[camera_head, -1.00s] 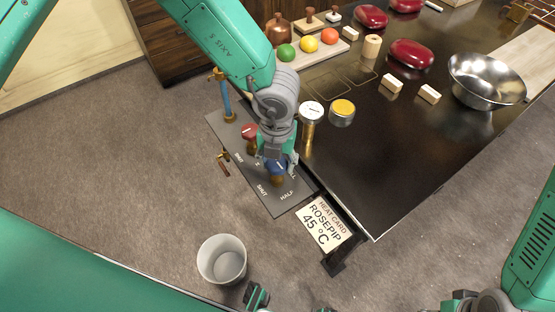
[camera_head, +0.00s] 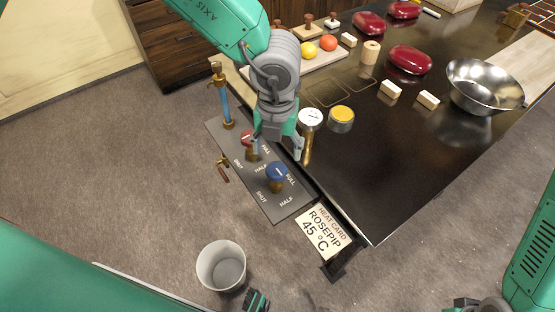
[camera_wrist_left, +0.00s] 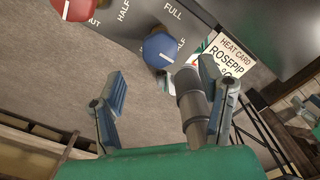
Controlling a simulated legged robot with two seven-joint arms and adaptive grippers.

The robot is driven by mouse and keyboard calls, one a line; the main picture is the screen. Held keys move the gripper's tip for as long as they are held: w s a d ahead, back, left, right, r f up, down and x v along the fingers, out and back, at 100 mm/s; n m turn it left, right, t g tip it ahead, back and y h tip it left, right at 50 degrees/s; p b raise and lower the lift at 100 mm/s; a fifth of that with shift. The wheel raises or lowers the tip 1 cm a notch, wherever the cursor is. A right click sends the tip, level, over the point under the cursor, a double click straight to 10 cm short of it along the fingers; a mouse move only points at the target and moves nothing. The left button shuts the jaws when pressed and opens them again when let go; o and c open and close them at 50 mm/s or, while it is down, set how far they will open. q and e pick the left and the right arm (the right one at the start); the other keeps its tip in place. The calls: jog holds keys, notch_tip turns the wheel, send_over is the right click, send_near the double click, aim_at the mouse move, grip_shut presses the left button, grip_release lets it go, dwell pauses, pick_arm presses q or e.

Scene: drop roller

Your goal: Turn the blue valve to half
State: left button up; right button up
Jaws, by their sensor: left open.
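The blue valve (camera_head: 277,171) is a round knob with a white mark on a dark panel (camera_head: 285,208) labelled SHUT, HALF and FULL. It shows in full in the left wrist view (camera_wrist_left: 160,48), just beyond the fingertips. I cannot tell for sure which label its mark points to. My left gripper (camera_head: 278,146) is open and empty, above the panel on the far side of the blue valve, apart from it. Its two spread fingers (camera_wrist_left: 162,80) show in the left wrist view.
A white bin (camera_head: 221,267) stands on the floor.

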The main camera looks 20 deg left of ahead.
aim_at(277, 167)
pick_arm(q)
jog(key=shift+r, duration=2.35)
jog(key=s+a+f+m+t+y, duration=0.1)
jog(key=s+a+f+m, duration=0.2)
jog(key=a+f+m, duration=0.45)
jog(key=s+a+f+m+t+y, duration=0.15)
jog(key=s+a+f+m, duration=0.3)
jog(key=f+m, duration=0.5)
jog(key=s+a+f+m+g+h, duration=0.1)
jog(key=s+a+f+m, duration=0.1)
jog(key=s+m, duration=0.7)
jog(key=s+a+f+m+g+h, duration=0.1)
jog(key=s+a+f+m, duration=0.15)
jog(key=s+m, duration=0.6)
jog(key=w+f+m+b, duration=0.1)
jog(key=f+b, duration=0.6)
jog(key=b, duration=0.1)
jog(key=w+d+f+m+b, duration=0.1)
jog(key=w+f+m+b, duration=0.1)
jog(key=f+b, duration=0.6)
jog(key=shift+w+f+b, duration=0.2)
jog(key=shift+w+b, duration=0.05)
jog(key=shift+b, duration=0.3)
